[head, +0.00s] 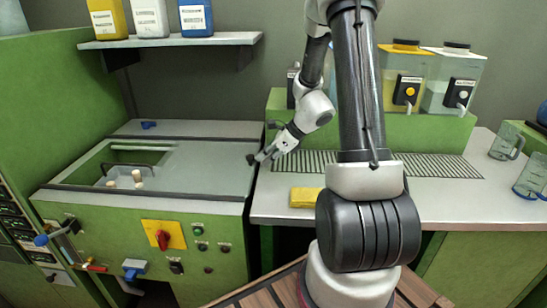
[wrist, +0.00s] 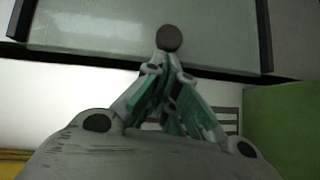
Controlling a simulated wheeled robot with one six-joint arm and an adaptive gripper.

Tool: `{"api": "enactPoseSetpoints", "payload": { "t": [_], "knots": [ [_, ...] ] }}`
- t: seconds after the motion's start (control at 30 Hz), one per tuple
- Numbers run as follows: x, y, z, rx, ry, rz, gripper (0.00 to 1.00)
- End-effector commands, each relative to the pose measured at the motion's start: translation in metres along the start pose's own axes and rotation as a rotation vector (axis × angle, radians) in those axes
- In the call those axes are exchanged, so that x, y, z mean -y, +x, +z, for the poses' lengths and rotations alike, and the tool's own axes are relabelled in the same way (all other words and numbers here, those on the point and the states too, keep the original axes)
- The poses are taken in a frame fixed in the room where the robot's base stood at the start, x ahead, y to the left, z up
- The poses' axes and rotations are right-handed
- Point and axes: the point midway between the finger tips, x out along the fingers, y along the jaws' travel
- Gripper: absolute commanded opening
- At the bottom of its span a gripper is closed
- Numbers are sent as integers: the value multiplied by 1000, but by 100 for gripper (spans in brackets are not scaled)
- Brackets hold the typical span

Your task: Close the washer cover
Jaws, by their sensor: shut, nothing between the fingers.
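The washer (head: 110,235) is the green machine at the left in the head view. Its glassy cover (head: 205,168) lies flat over the right part of the top. The left part is open, showing a basin (head: 112,172) with pale cork stoppers (head: 137,176) inside. My gripper (head: 261,157) is shut and empty at the cover's right end. A dark round knob (head: 251,160) is right at its tips. In the wrist view the knob (wrist: 169,38) stands just beyond my fingertips (wrist: 168,76), before the cover's glass (wrist: 100,28). I cannot tell whether they touch.
A counter (head: 280,205) with a yellow sponge (head: 306,197) and a slotted drain (head: 440,166) lies to the right. Dispensers (head: 405,80) stand behind it. A shelf with bottles (head: 150,20) hangs above the washer. A blue item (head: 149,125) lies on the washer's back ledge.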

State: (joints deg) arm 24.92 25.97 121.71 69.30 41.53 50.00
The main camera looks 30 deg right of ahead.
Motion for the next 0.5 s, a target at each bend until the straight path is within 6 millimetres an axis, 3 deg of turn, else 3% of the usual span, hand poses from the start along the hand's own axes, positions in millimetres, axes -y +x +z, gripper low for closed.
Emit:
{"api": "enactPoseSetpoints", "payload": {
  "t": [0.5],
  "knots": [
    [-2, 6, 7, 0, -1, 1, 0]
  ]
}}
